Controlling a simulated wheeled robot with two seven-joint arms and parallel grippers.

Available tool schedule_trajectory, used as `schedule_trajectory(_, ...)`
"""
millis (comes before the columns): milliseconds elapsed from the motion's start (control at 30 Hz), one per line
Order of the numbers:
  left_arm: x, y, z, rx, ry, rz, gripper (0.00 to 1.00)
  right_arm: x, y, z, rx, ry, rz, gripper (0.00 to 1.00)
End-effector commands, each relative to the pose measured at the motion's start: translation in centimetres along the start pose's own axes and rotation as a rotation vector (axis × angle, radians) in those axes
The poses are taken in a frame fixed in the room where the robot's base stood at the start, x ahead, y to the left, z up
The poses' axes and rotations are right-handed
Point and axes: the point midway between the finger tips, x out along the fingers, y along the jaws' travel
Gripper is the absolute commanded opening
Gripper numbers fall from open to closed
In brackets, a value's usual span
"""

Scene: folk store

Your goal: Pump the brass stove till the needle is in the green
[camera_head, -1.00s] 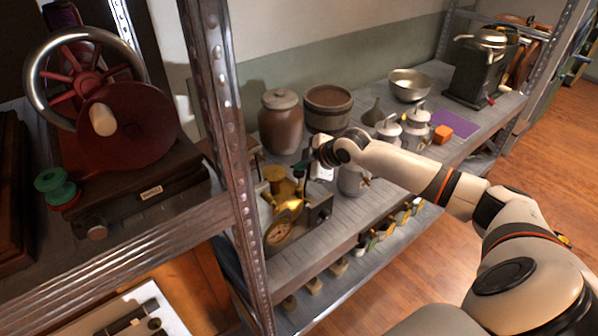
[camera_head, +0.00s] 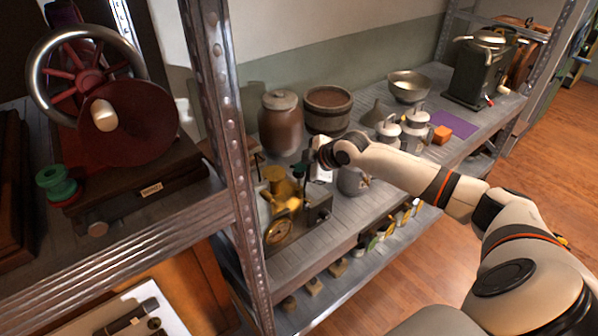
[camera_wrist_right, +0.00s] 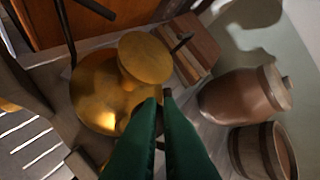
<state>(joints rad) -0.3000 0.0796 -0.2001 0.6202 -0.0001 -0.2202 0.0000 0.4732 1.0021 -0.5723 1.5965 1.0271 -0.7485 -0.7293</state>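The brass stove (camera_head: 277,190) stands on the grey shelf behind the metal post. A round dial (camera_head: 278,230) faces front at its base; its needle and colours are too small to read. My right gripper (camera_head: 300,172) reaches in from the right, its green fingers at the stove's right side. In the right wrist view the fingers (camera_wrist_right: 159,100) are close together with a narrow gap, beside the stove's round brass top (camera_wrist_right: 146,57). Whether they hold a thin part is hidden. The pump cannot be made out. My left gripper is out of view.
The metal post (camera_head: 222,120) stands left of the stove. A brown jar (camera_head: 281,125) and a wooden tub (camera_head: 327,108) stand behind it. A grey pot (camera_head: 352,181) is near my wrist. A red wheel machine (camera_head: 110,125) sits on the left shelf.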

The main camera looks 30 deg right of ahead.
Motion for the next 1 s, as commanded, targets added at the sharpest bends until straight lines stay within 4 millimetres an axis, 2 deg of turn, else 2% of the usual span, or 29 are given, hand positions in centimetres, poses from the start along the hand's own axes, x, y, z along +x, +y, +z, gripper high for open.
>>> schedule_trajectory(33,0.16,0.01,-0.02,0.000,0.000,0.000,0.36,0.61,1.14,-0.81,0.004,0.017,0.024,0.00)
schedule_trajectory(1000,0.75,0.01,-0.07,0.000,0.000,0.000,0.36,1.56,1.89,-1.45,0.007,0.018,0.026,0.00)
